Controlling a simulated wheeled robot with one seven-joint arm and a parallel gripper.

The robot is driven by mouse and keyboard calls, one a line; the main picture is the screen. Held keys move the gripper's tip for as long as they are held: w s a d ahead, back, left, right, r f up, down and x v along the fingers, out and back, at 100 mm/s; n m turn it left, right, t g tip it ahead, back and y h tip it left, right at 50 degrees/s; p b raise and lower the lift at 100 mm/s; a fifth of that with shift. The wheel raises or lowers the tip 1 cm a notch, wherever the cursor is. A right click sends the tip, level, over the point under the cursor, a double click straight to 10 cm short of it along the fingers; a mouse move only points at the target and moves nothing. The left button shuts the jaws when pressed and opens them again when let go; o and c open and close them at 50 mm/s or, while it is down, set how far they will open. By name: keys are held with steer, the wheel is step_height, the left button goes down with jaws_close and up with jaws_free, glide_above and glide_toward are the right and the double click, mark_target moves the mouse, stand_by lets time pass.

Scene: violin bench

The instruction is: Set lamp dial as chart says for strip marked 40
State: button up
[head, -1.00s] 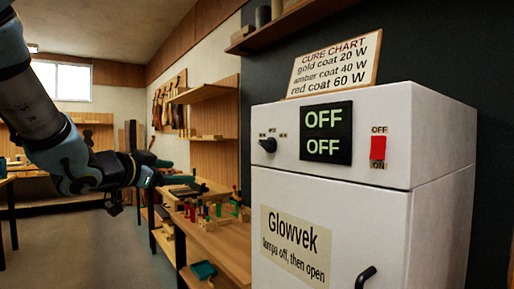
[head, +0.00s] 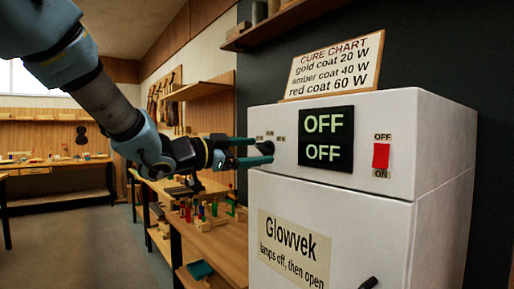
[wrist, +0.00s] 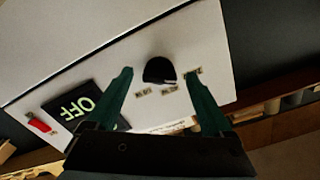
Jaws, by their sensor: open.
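The white lamp cabinet (head: 330,190) has a black dial (head: 266,147) at the upper left of its front, with small labels around it too small to read. My gripper (head: 262,151) is open at the dial. In the wrist view the dial (wrist: 159,70) sits between my two spread green fingers; I cannot tell if either touches it. The cure chart (head: 333,67) on top reads gold coat 20 W, amber coat 40 W, red coat 60 W. The display (head: 326,138) reads OFF on both lines. No strip marked 40 can be made out.
A red switch (head: 381,156) sits between OFF and ON labels, right of the display. A dark door handle (head: 369,284) is below. A workbench (head: 215,246) with small coloured items stands left of the cabinet.

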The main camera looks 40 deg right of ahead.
steer(key=shift+d, duration=0.55)
jaws_close()
stand_by(0.4)
